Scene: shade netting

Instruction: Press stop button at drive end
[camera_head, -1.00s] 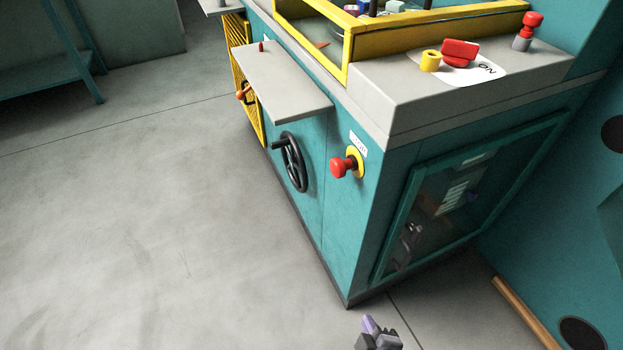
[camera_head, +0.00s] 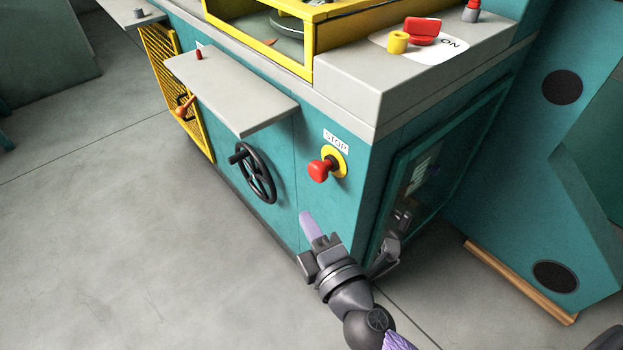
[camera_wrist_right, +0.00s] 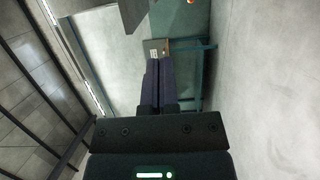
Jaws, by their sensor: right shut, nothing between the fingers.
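The stop button (camera_head: 322,169) is a red mushroom knob on a yellow round base, under a white STOP label (camera_head: 336,141). It is on the teal side panel of the machine (camera_head: 354,205), near the corner. My right gripper (camera_head: 306,215) is shut and empty, with purple fingertips pointing up toward the panel. In the head view it is below the button and apart from it. The right wrist view shows its two fingers (camera_wrist_right: 158,82) together, and I do not make out the button there. My left gripper is not in view.
A black handwheel (camera_head: 254,174) and a grey shelf (camera_head: 232,92) stick out left of the button. Red and yellow controls (camera_head: 422,31) sit on the machine top. A glazed door (camera_head: 425,180) is around the corner. Open floor (camera_head: 130,240) lies left.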

